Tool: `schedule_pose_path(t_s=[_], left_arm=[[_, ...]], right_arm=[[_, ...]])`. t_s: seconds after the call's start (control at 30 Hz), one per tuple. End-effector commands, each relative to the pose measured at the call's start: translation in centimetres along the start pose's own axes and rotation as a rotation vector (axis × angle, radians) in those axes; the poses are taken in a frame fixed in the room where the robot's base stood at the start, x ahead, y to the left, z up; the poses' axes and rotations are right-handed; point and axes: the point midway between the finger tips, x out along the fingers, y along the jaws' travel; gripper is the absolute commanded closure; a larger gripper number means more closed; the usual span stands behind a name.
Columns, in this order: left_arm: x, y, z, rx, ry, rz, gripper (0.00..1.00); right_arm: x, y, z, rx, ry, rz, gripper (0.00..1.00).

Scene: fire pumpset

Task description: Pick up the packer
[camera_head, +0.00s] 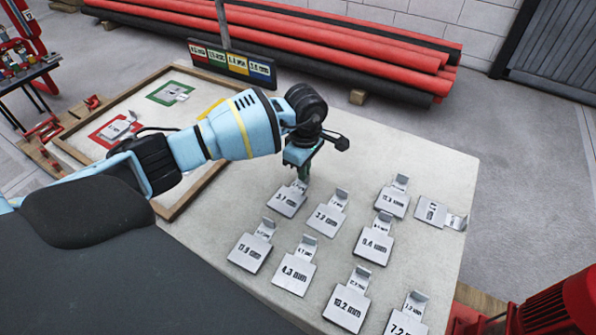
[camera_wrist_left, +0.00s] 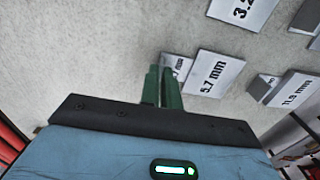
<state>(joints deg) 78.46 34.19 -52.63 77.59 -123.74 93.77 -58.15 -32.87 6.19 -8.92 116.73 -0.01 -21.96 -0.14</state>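Several flat grey metal packers with raised tabs and printed sizes lie on the pale table top (camera_head: 405,150). My left gripper (camera_head: 303,176) is pointed down at the tab of the packer at the back left (camera_head: 287,201). In the left wrist view this packer (camera_wrist_left: 215,76) reads 5.7 mm. The green fingers (camera_wrist_left: 163,86) stand close together there and partly cover its small tab (camera_wrist_left: 180,66). The frames do not show whether the tab is between the fingers. The packer appears to rest on the table. My right gripper is not in view.
Neighbouring packers lie close by, one in front (camera_head: 326,219) and one to the right (camera_head: 392,202). A wooden-framed board (camera_head: 170,213) with red and green squares lies at left, beyond my arm. A colour-labelled sign (camera_head: 233,64) and red pipes (camera_head: 300,40) are behind.

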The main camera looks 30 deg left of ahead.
Motion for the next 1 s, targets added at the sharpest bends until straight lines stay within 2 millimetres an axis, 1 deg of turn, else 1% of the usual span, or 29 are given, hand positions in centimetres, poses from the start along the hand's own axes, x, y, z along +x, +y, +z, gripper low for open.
schedule_pose_path(t_s=[0.17, 0.37, 0.4, 0.7, 1.0], left_arm=[[-1.1, 0.1, 0.0, 0.000, 0.000, 0.002, 1.00], [-3.8, 0.0, 0.0, 0.002, 0.001, 0.003, 1.00], [-3.5, -0.8, 0.2, 0.003, 0.001, 0.000, 1.00], [-4.0, -5.5, 1.8, 0.004, 0.000, 0.001, 1.00], [-4.4, -10.3, 3.4, 0.004, 0.000, -0.002, 1.00]], right_arm=[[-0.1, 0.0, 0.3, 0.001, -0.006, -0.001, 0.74], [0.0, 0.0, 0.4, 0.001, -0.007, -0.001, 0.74], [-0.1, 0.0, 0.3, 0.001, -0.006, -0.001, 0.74], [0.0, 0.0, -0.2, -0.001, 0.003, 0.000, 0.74], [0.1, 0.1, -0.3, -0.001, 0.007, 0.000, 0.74]])
